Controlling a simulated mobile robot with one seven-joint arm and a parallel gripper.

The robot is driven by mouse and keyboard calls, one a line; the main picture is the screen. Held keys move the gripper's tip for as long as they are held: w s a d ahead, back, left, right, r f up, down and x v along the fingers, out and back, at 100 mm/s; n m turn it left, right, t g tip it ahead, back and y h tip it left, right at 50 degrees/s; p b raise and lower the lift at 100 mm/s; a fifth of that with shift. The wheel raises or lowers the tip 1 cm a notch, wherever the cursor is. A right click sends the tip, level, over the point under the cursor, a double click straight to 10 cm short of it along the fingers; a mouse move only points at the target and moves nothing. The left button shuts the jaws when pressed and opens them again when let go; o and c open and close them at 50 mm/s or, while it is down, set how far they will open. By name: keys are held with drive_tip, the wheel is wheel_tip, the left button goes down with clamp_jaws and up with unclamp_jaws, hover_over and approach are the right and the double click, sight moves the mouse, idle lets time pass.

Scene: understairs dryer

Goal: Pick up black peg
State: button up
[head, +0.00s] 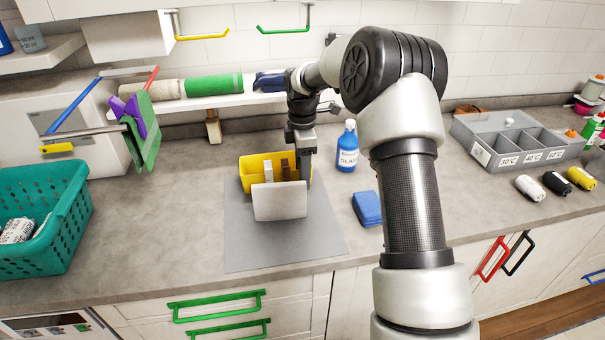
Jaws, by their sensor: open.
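A yellow bin (249,172) stands on a grey mat on the counter. A pale upright piece (276,181) and a brown one (287,168) show inside it. My gripper (305,172) points down at the bin's right end, with its fingertips at or inside the rim. It is open, and I see nothing held in it. I cannot make out a black peg; the gripper's dark fingers and a pale panel (279,201) at the bin's front hide part of the contents.
A blue bottle (347,147) and a folded blue cloth (367,208) stand close right of the bin. A teal basket (40,225) is at left. A grey divided tray (512,140) and white, black and yellow rolls (556,182) are at right. A shelf (215,101) runs behind.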

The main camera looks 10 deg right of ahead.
drive_tip(key=shift+c, duration=0.4)
drive_tip(key=c, duration=1)
